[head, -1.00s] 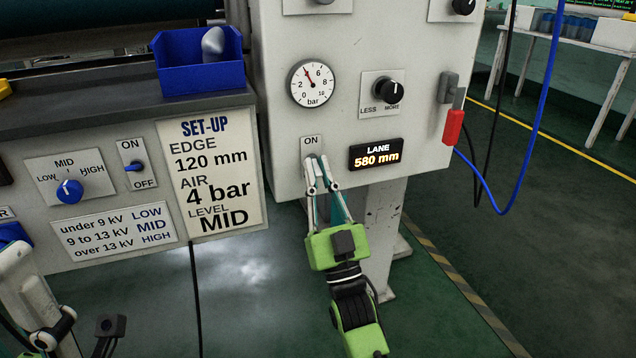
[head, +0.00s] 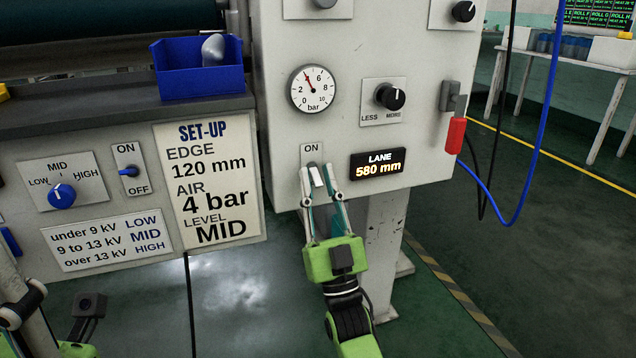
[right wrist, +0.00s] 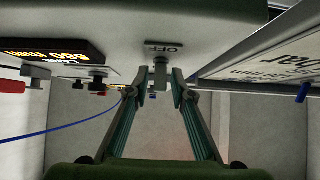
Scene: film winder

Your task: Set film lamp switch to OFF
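An ON/OFF toggle switch sits on a small plate (head: 311,150) low on the white column, under the gauge; its ON label shows at the top. Its lever (head: 318,177) is pale and appears to tip downward. In the right wrist view the OFF label (right wrist: 163,48) is upside down and the lever (right wrist: 160,74) sticks out below it. My right gripper (head: 318,171) is open, its fingertips apart on either side of the lever. It also shows in the right wrist view (right wrist: 159,86). My left arm shows at lower left; its fingers are out of view.
Above are a gauge (head: 313,89) and a LESS/MORE knob (head: 390,96). Another ON/OFF switch (head: 129,171) and a blue level knob (head: 62,196) are on the left panel. A red-handled lever (head: 455,135) hangs at right.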

